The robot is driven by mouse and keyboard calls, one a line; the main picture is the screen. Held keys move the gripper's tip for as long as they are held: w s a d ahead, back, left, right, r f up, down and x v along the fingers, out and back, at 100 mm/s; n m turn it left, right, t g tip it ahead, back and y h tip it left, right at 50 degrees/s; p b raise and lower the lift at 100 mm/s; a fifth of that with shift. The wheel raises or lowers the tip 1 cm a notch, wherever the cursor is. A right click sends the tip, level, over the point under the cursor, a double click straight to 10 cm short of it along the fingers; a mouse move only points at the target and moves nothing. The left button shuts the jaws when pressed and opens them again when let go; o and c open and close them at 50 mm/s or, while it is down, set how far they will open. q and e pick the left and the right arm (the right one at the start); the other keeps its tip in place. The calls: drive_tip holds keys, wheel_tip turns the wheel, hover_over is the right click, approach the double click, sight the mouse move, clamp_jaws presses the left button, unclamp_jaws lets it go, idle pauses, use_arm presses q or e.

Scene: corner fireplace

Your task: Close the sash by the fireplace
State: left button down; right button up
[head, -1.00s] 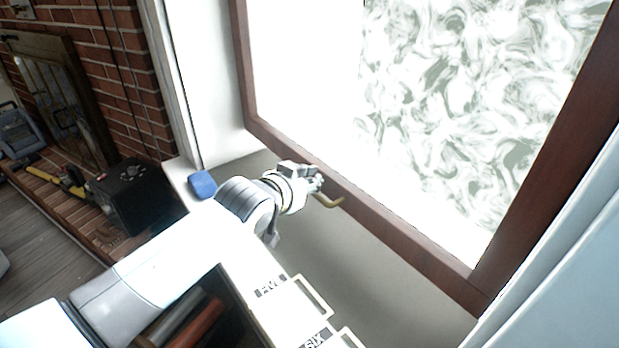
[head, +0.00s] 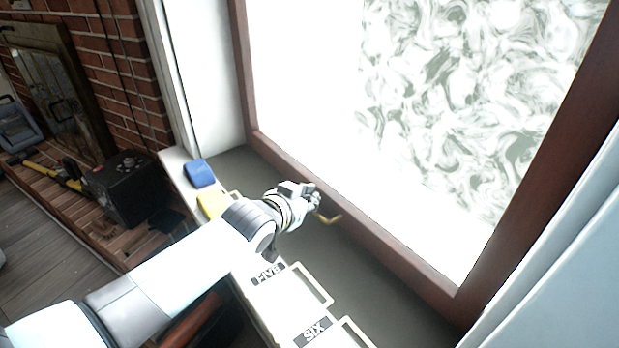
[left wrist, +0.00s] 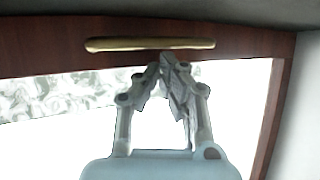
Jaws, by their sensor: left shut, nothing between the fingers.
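The sash is a dark red-brown wooden frame (head: 375,242) around bright, partly swirl-patterned glass (head: 450,110). A brass handle (head: 328,217) sits on its bottom rail, and in the left wrist view the handle (left wrist: 150,44) is a horizontal bar on the brown rail. My left gripper (head: 314,194) is at the bottom rail, beside the handle. In the left wrist view its fingertips (left wrist: 165,62) are together and empty, close to the bar; I cannot tell whether they touch the rail. My right gripper is not in view.
A black box (head: 131,187) stands on the brick hearth at left. A pale curtain (head: 560,285) hangs at right.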

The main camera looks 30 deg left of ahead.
use_arm(q)
wheel_tip(320, 180, up, 4)
drive_tip(key=shift+d+r+p, duration=0.1)
drive_tip(key=shift+d+p, duration=0.05)
drive_tip(key=shift+p, duration=1.05)
drive_tip(key=v, duration=0.9)
drive_tip(key=shift+f, duration=0.2)
drive_tip(key=shift+s, duration=0.1)
